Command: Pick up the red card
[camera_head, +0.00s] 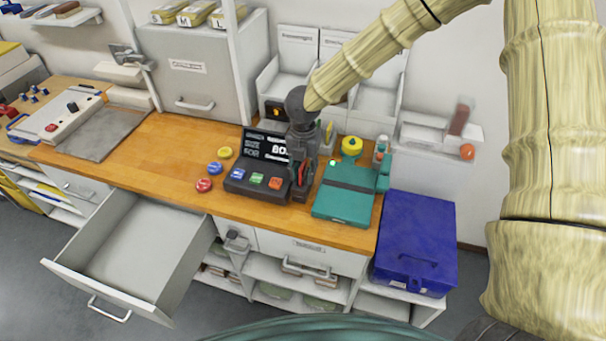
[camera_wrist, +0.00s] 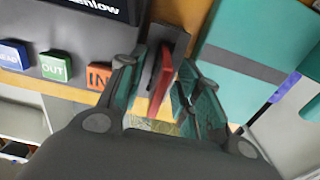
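The red card (camera_wrist: 162,82) stands on edge beside a dark upright plate or holder (camera_wrist: 150,68) in the wrist view. A small red part of the card (camera_head: 303,172) shows in the head view, beside the black terminal. My gripper (camera_wrist: 158,98) points down over it, with one teal-padded finger on each side of the card. The fingers look apart, with gaps beside the card, so it does not appear gripped. In the head view my gripper (camera_head: 301,182) hides most of the card and its holder.
The black terminal (camera_head: 248,188) with coloured buttons is close on the left. A teal box (camera_head: 342,207) is close on the right. A yellow-topped item (camera_head: 352,145) and a bottle (camera_head: 380,150) stand behind. An open drawer (camera_head: 130,250) juts out at front left.

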